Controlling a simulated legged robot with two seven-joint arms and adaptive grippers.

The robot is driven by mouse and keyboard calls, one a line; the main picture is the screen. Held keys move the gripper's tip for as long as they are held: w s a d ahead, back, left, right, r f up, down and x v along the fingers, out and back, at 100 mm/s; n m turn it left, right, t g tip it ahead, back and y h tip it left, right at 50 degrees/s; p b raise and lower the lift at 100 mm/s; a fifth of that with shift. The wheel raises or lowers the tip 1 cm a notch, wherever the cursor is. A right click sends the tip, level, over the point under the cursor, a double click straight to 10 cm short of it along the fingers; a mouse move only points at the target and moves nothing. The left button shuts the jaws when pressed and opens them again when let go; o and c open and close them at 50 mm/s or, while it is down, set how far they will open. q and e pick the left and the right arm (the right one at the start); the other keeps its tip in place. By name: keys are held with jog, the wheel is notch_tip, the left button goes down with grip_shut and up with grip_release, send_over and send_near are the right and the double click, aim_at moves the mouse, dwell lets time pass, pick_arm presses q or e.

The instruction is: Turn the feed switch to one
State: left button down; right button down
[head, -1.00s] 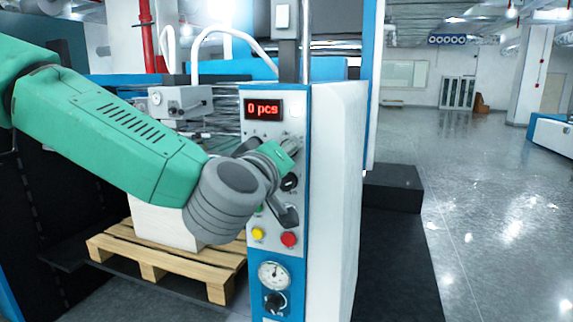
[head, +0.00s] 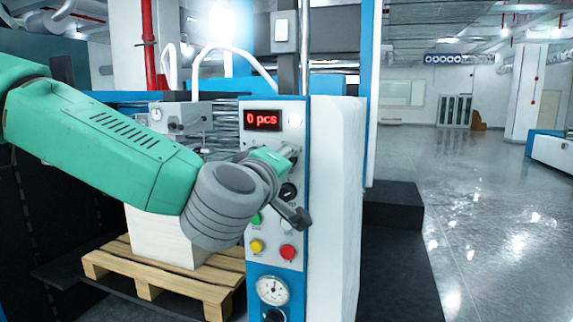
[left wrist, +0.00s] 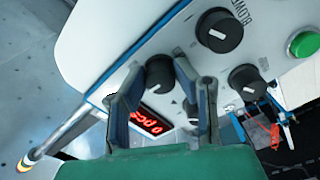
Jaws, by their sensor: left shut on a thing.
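The control panel (head: 276,235) has a red display (head: 262,120) reading "0 pcs". My left gripper (head: 290,157) is at the panel just below the display, its fingers partly hidden in the head view. In the left wrist view, my left gripper (left wrist: 165,95) has a finger on either side of a black knob (left wrist: 160,72) near the display (left wrist: 150,121) and is shut on it. The knob's label and pointer are not readable, so I cannot confirm it is the feed switch. My right gripper is not in view.
Another black knob (left wrist: 220,32) is labelled "BLOWE…", with a further knob (left wrist: 247,82) and a green button (left wrist: 303,42) close by. Yellow (head: 257,246) and red (head: 288,252) buttons sit lower, above a gauge (head: 272,290). A wooden pallet (head: 160,280) stands left.

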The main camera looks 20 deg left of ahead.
pick_arm(q)
jog(key=c, duration=1.5)
grip_release()
jog(key=shift+o, duration=1.2)
jog(key=shift+a, duration=0.15)
jog(key=s, duration=0.7)
jog(key=shift+s+a, duration=0.15)
jog(key=shift+f, duration=0.1)
